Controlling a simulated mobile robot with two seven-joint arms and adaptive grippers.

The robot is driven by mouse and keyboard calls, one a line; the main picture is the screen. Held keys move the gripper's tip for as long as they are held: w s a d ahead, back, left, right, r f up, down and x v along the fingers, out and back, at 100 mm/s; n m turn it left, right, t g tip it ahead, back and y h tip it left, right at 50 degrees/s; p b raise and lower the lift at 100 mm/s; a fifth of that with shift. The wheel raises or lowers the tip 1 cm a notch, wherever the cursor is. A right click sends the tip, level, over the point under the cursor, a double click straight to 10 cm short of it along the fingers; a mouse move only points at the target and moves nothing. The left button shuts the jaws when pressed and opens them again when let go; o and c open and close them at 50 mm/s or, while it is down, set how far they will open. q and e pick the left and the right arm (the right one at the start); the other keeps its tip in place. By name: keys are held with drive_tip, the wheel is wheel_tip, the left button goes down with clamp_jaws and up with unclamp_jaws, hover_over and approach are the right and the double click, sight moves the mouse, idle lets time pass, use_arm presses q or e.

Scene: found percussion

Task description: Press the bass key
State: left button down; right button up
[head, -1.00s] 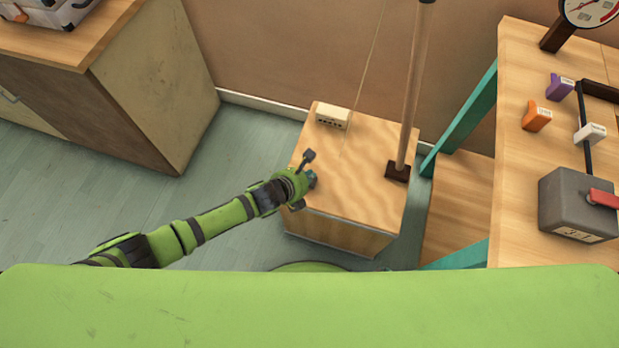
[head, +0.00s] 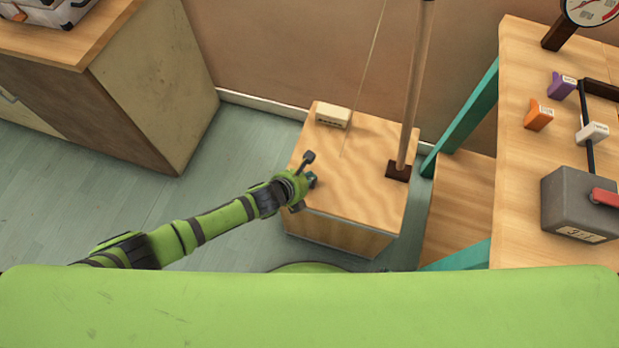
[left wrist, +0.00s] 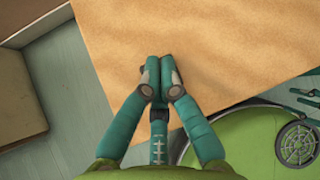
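No key can be read as the bass key. A cream block with a dark, unreadable label (head: 333,115) sits at the back left of the plywood box's top (head: 365,150). Purple (head: 562,86), orange (head: 539,115) and white (head: 592,133) tagged pieces stand on the table at the right; their labels are too small to read. My left gripper (head: 313,180) is over the box's left edge, in front of the cream block and apart from it. In the left wrist view the fingertips (left wrist: 159,77) are together and empty, over the plywood. My right gripper is not seen.
A wooden pole (head: 416,90) with a dark foot rises from the box's right side; a thin string (head: 367,70) slants up from its top. A grey box with a red handle (head: 577,205) and a dial (head: 592,9) are on the right table. A cabinet (head: 150,80) stands left.

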use_arm(q)
drive_tip(key=shift+f, duration=0.25)
drive_tip(key=shift+f+b, duration=0.25)
drive_tip(key=shift+b, duration=0.1)
drive_tip(key=shift+r, duration=0.25)
drive_tip(key=shift+r+p, duration=0.8)
drive_tip(key=shift+p, duration=0.35)
